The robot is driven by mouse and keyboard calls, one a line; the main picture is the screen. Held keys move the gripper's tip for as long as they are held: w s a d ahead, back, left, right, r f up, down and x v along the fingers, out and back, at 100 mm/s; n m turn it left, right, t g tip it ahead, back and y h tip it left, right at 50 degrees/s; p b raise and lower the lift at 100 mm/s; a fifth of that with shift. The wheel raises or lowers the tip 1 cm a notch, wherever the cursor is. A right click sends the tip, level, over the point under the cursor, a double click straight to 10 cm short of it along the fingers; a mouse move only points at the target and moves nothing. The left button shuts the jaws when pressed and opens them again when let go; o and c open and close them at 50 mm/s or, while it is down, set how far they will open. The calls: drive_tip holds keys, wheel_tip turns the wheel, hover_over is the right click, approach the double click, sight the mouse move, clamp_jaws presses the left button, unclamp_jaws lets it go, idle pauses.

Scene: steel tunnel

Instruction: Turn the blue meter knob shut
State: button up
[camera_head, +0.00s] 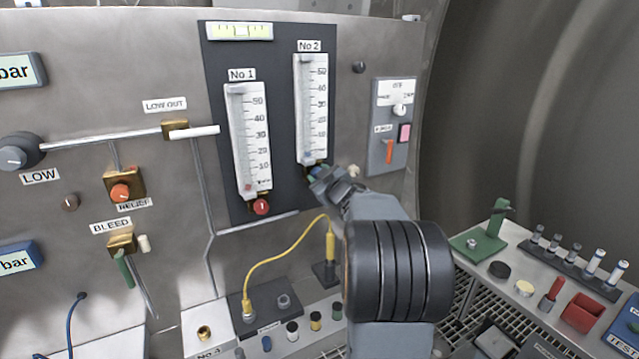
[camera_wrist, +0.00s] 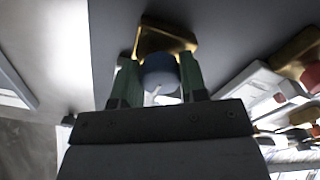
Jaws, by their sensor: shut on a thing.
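The blue meter knob (camera_wrist: 160,78) sits on a brass fitting (camera_wrist: 165,40) in the wrist view. My gripper (camera_wrist: 158,85) has a green-padded finger on each side of it and is shut on it. In the head view my gripper (camera_head: 318,174) is at the foot of the No 2 meter (camera_head: 312,110) and mostly hides the knob. A white mark shows on the knob's face. How far the knob is turned is hard to tell.
The No 1 meter (camera_head: 250,140) with its red knob (camera_head: 261,207) is to the left. A switch box (camera_head: 391,125) is to the right. A yellow cable (camera_head: 285,258) runs below the panel. A bench with a red tray (camera_head: 583,312) stands at the lower right.

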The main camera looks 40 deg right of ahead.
drive_tip(key=shift+n, duration=0.4)
drive_tip(key=o, duration=0.9)
drive_tip(key=shift+s, duration=0.15)
drive_tip(key=s, duration=0.4)
drive_tip(key=s+a+b, duration=0.1)
drive_tip(key=s, duration=0.4)
drive_tip(key=s+a, duration=0.1)
drive_tip(key=s, duration=0.3)
drive_tip(key=shift+s+b, duration=0.2)
drive_tip(key=shift+b, duration=0.15)
